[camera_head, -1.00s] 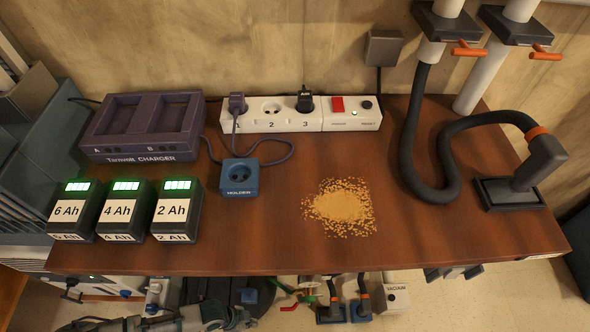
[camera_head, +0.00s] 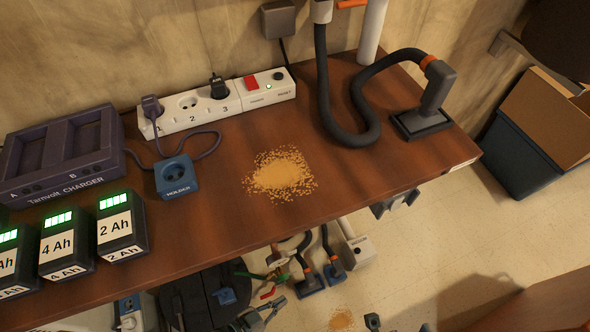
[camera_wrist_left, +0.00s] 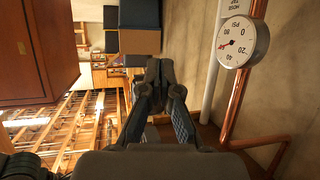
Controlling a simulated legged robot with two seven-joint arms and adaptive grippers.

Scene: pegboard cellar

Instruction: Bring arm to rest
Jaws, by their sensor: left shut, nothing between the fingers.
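My left gripper (camera_head: 275,306) is small and partly cut off at the bottom of the head view, below the front edge of the workbench (camera_head: 215,235). In the left wrist view, my left gripper (camera_wrist_left: 158,72) has its dark fingers together with nothing between them. It is apart from the wall beside it. My right gripper is not in view.
On the bench are a charger (camera_head: 62,162), several battery packs, a power strip (camera_head: 190,110), a sawdust pile (camera_head: 280,174) and a vacuum nozzle (camera_head: 432,100). A pressure gauge (camera_wrist_left: 243,42) and copper pipe (camera_wrist_left: 232,108) stand right of the gripper in the wrist view.

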